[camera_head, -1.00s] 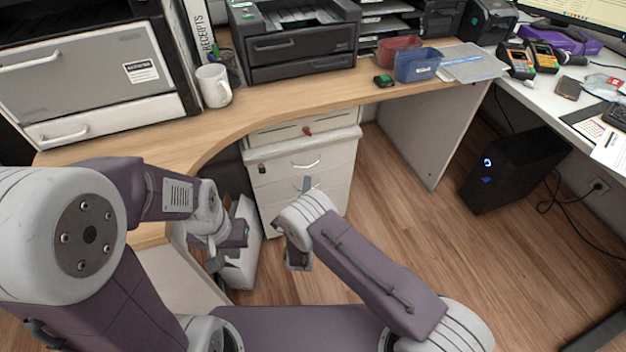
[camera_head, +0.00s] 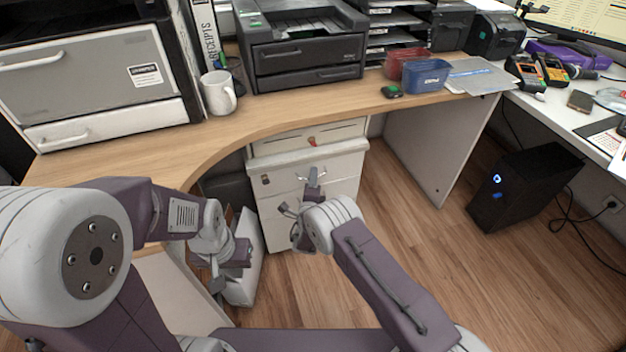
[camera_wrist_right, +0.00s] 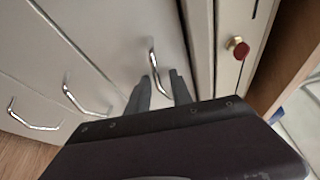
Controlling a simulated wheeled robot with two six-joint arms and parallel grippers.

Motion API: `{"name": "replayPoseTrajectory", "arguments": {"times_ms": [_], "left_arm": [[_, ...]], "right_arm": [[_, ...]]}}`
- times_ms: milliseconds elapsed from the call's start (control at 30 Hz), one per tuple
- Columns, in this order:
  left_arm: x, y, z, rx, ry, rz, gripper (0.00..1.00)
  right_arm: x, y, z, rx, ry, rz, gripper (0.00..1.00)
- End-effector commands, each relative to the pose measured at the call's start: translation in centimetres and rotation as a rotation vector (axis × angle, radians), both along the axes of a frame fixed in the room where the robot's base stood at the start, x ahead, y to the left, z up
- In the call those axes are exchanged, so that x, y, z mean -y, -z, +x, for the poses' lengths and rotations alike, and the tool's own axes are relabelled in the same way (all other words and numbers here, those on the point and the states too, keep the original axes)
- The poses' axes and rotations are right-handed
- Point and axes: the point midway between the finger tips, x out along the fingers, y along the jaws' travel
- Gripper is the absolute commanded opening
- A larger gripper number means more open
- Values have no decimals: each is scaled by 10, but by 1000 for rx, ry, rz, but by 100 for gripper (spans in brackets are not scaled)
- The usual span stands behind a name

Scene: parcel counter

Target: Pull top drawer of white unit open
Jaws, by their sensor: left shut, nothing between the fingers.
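The white drawer unit (camera_head: 348,200) stands under the desk, and its top drawer (camera_head: 345,168) looks closed. My right gripper (camera_head: 313,180) is in front of that drawer, with its fingers at the handle and partly covering it. In the right wrist view the top drawer's metal handle (camera_wrist_right: 153,62) shows between the two spread fingertips of my right gripper (camera_wrist_right: 162,86). I cannot tell whether the fingers touch it. My left gripper (camera_head: 238,256) is shut and empty, low to the left of the unit.
The wooden desk top (camera_head: 290,115) overhangs the unit. Lower drawer handles (camera_wrist_right: 82,102) show in the wrist view. A black computer tower (camera_head: 525,190) stands at right. The floor (camera_head: 400,240) before the unit is clear.

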Motion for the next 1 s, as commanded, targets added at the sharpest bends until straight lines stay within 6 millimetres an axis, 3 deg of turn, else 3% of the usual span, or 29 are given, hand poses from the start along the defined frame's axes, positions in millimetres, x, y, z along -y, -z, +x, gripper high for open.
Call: {"name": "replayPoseTrajectory", "arguments": {"times_ms": [33, 67, 100, 1000], "left_arm": [[0, 0, 0, 0, 0, 0, 0], [0, 0, 0, 0, 0, 0, 0], [0, 0, 0, 0, 0, 0, 0], [0, 0, 0, 0, 0, 0, 0]], "right_arm": [[0, 0, 0, 0, 0, 0, 10], [0, 0, 0, 0, 0, 0, 2], [0, 0, 0, 0, 0, 0, 0], [0, 2, -1, -4, 1, 1, 0]]}}
